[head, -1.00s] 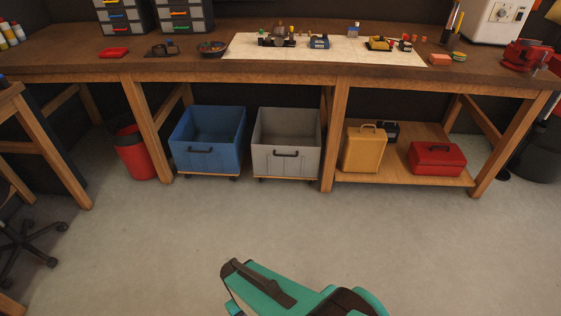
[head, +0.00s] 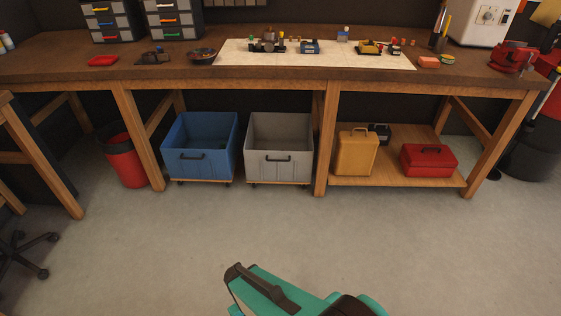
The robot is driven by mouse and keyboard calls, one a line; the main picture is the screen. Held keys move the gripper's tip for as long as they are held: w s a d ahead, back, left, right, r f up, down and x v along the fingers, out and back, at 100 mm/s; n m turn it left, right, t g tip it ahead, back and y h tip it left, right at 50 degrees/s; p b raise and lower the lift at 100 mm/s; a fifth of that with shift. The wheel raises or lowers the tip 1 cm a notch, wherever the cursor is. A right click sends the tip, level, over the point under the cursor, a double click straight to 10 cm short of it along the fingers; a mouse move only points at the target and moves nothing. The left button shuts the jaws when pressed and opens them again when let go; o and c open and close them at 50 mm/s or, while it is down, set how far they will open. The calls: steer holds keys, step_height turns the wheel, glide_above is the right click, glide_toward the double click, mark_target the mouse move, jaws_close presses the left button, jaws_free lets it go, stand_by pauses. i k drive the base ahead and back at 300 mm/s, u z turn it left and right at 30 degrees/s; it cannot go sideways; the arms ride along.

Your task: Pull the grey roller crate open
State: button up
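The grey roller crate (head: 265,168) stands on casters under the workbench, between the blue crate on its left and a wooden bench leg on its right. It has an open top and a dark handle (head: 279,159) on its front face. Its front is about level with the blue crate's front. At the bottom of the head view a teal and dark part of my own arm shows, well short of the crate across open floor. My gripper's fingers are not visible.
The blue crate (head: 200,167) stands close beside the grey one. A bench leg (head: 326,140) rises just right of it. A low shelf (head: 400,179) holds a yellow case (head: 355,153) and a red toolbox (head: 429,160). A red bin (head: 124,158) stands left. The floor (head: 210,235) in front is clear.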

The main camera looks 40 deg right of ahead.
mark_target(273, 132)
steer(key=i, duration=0.9)
steer(key=u, duration=0.05)
